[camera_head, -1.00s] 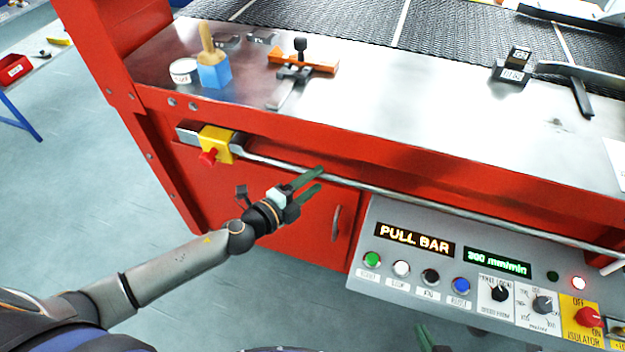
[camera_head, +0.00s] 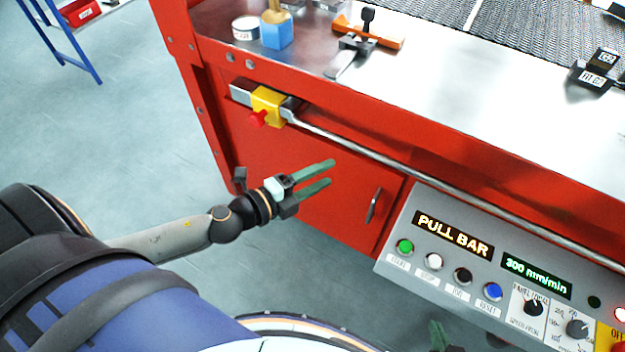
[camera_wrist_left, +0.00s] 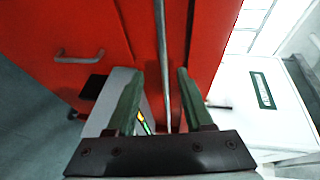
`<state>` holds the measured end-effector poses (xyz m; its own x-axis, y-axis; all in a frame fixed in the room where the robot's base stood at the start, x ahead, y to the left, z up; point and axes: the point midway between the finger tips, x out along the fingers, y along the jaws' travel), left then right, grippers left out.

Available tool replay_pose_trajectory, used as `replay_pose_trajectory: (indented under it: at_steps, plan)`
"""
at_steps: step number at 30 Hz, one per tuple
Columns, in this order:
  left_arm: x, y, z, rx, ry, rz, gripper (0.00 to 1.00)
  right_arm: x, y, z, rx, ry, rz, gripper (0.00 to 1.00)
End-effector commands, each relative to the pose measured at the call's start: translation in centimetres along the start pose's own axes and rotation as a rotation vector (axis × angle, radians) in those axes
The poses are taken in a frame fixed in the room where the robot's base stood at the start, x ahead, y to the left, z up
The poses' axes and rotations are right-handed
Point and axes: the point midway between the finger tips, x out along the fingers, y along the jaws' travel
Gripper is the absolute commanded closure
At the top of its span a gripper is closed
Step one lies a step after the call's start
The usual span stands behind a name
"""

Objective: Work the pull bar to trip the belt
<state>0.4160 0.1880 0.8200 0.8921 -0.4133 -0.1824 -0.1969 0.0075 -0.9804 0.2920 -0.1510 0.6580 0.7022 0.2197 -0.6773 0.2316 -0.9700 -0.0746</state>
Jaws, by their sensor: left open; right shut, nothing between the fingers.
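The pull bar (camera_head: 400,168) is a thin silver rod along the red machine front, sloping down to the right. Its left end meets a yellow switch box (camera_head: 268,103) with a red knob. My left gripper (camera_head: 331,173) is open, its green fingers pointing toward the bar, just below it in the head view and apart from it. In the left wrist view the bar (camera_wrist_left: 162,45) runs lengthwise between the two open fingers (camera_wrist_left: 156,74); its depth there is unclear. My right gripper (camera_head: 438,336) shows only fingertips at the bottom edge, shut and empty.
The control panel (camera_head: 400,270) juts out below the bar at right, with lit "PULL BAR" and "300 mm/min" displays. A cabinet door handle (camera_head: 374,205) is below the bar. The tabletop above holds a blue block (camera_head: 276,35) and an orange tool (camera_head: 385,38).

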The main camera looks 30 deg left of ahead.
Motion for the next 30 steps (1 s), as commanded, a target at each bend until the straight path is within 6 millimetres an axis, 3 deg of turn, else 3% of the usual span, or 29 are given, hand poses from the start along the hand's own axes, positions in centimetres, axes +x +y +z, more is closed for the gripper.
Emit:
replay_pose_trajectory:
  at_steps: [9,26,30]
  plan:
    - [-2.0,0.0,0.0,0.000,0.001,0.000,0.48,0.4,-0.1,-0.8,-0.005,0.017,-0.005,1.00]
    - [-2.1,0.0,0.0,-0.001,0.000,0.000,0.48,0.4,-0.2,-0.5,-0.007,0.009,-0.007,1.00]
    - [-2.3,0.1,0.1,-0.090,-0.033,0.012,0.48,-0.2,-0.2,-0.9,-0.007,0.008,-0.006,1.00]
